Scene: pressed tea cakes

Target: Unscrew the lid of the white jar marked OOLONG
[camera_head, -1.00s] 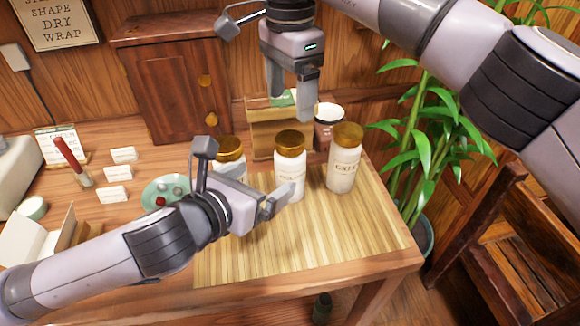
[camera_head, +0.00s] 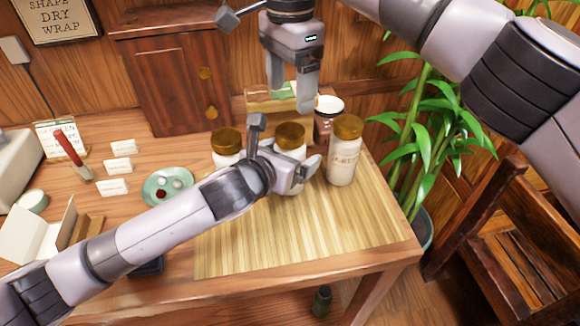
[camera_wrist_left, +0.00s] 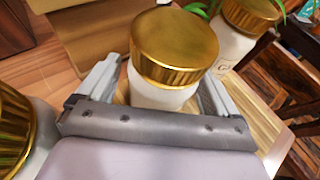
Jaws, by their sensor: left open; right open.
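Three white jars with gold lids stand in a row on the bamboo mat (camera_head: 330,235): a left jar (camera_head: 226,158), a middle jar (camera_head: 291,140) and a right jar (camera_head: 342,165). The middle jar's label is hidden behind my left gripper (camera_head: 302,172), and I cannot read OOLONG on any jar. In the left wrist view the middle jar (camera_wrist_left: 160,92) stands upright between the open fingers, its gold lid (camera_wrist_left: 174,45) above them. I cannot tell whether the fingers touch it. My right gripper (camera_head: 291,95) is open and empty, pointing down behind and above the jars.
Behind the jars are a wooden stand (camera_head: 262,105) and a dark jar with a white lid (camera_head: 327,112). A green plate (camera_head: 167,187) and small cards (camera_head: 117,165) lie left. A plant (camera_head: 420,130) and chair (camera_head: 500,230) are right. The mat's front is clear.

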